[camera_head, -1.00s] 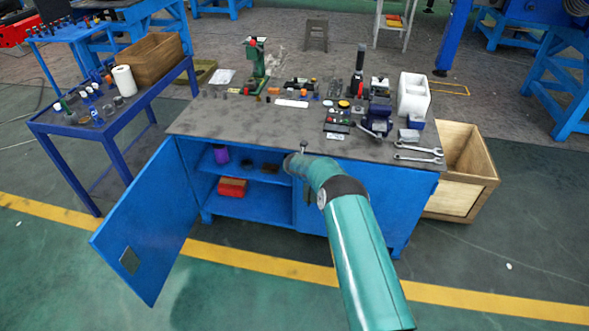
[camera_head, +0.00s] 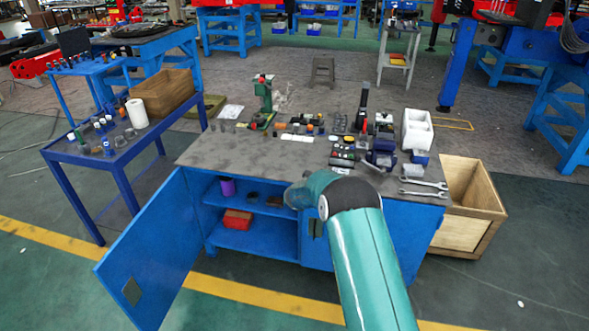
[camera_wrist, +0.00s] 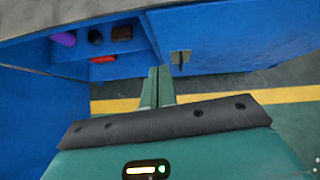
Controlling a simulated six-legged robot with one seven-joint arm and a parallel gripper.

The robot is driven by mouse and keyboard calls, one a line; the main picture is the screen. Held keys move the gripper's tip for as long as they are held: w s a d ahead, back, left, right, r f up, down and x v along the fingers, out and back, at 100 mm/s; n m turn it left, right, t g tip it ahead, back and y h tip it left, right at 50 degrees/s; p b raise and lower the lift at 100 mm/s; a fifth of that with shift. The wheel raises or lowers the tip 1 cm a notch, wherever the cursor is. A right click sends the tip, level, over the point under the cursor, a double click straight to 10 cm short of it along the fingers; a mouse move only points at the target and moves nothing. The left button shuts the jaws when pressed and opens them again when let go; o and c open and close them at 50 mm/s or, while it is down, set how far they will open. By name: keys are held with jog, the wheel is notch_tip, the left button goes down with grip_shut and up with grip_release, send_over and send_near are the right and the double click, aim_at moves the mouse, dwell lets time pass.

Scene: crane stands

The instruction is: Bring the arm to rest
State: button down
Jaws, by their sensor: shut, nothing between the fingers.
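My green arm reaches from the lower right toward the blue cabinet workbench (camera_head: 240,150) in the head view. My gripper is hidden behind my own arm there. In the wrist view my gripper (camera_wrist: 158,86) points away with its two fingers together, empty. It is in front of the cabinet, close to the open compartment and the shut right door (camera_wrist: 220,50). It appears apart from both.
The left cabinet door (camera_head: 150,260) stands open toward me. A purple cylinder (camera_head: 227,187) and a red box (camera_head: 237,220) sit on the shelves. Tools crowd the benchtop, including wrenches (camera_head: 423,190). A wooden crate (camera_head: 470,215) stands right. Green floor in front is clear.

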jog(key=s+a+r+n+t+y, duration=0.15)
jog(key=s+r+n, duration=0.4)
jog(key=r, duration=0.85)
jog(key=s+a+r+n+t+y, duration=0.1)
jog(key=s+a+r+n+y, duration=0.15)
jog(key=r+n, duration=0.85)
jog(key=s+r+n+g+y, duration=0.2)
jog(key=s+r+n, duration=0.6)
jog(key=s+r, duration=0.55)
jog(key=s+d+f+n+g+h, duration=0.1)
jog(key=s+d+n, duration=0.2)
jog(key=s, duration=0.7)
jog(key=s+d+f+n+g+h, duration=0.1)
jog(key=s+d+n, duration=0.1)
jog(key=s+n, duration=0.4)
jog(key=s+d+f+n+g+h, duration=0.1)
jog(key=s+n, duration=0.4)
jog(key=s, duration=1)
jog(key=d+f, duration=0.1)
jog(key=d, duration=0.1)
jog(key=shift+s+d+g+h, duration=0.3)
jog(key=shift+s+g+h, duration=0.05)
jog(key=shift+h, duration=0.05)
